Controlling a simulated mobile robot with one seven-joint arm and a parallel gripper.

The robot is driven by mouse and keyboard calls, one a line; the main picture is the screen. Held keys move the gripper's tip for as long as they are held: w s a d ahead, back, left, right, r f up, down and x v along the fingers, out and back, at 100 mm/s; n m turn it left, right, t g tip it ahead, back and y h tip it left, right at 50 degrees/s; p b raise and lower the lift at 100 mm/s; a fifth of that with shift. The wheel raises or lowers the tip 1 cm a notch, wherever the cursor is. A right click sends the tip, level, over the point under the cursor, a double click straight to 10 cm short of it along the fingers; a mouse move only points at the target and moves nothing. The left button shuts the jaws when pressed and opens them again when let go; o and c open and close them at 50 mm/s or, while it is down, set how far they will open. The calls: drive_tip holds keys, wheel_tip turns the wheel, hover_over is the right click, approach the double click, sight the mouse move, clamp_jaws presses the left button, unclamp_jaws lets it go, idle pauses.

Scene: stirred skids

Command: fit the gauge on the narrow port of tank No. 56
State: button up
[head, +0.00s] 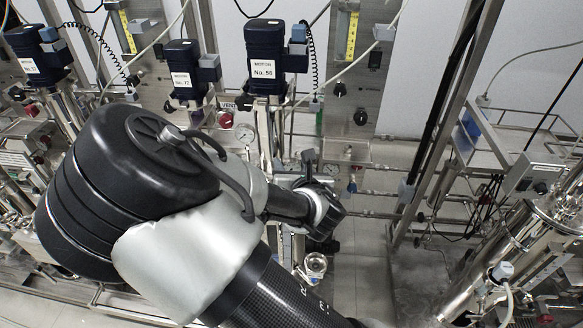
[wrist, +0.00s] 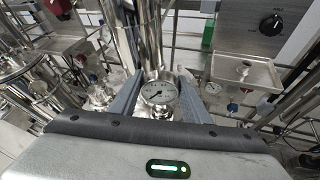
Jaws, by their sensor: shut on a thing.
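My gripper (wrist: 160,86) shows in the wrist view, its two grey fingers on either side of a round gauge (wrist: 158,93) with a white dial and dark needle. The dial faces the camera. Steel fittings lie just behind and below the gauge; I cannot tell whether it touches them. In the head view my arm covers the middle, and the fingers and held gauge cannot be made out. The motor labelled No. 56 (head: 262,70) stands upright at top centre. Its tank below is largely hidden by my arm, and the narrow port cannot be made out.
Motor No. 72 (head: 184,80) and another motor (head: 38,60) stand to the left. Steel pipes and rails crowd the skid. A steel tray (wrist: 245,74) is at right in the wrist view. Bare floor (head: 362,280) shows right of my arm; a steel vessel (head: 490,265) stands at far right.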

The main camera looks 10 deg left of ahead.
drive_tip(key=shift+f+b, duration=0.3)
drive_tip(key=shift+f, duration=0.05)
idle(0.9)
drive_tip(key=o, duration=1.5)
drive_tip(key=shift+o, duration=0.2)
drive_tip(key=shift+r, duration=0.1)
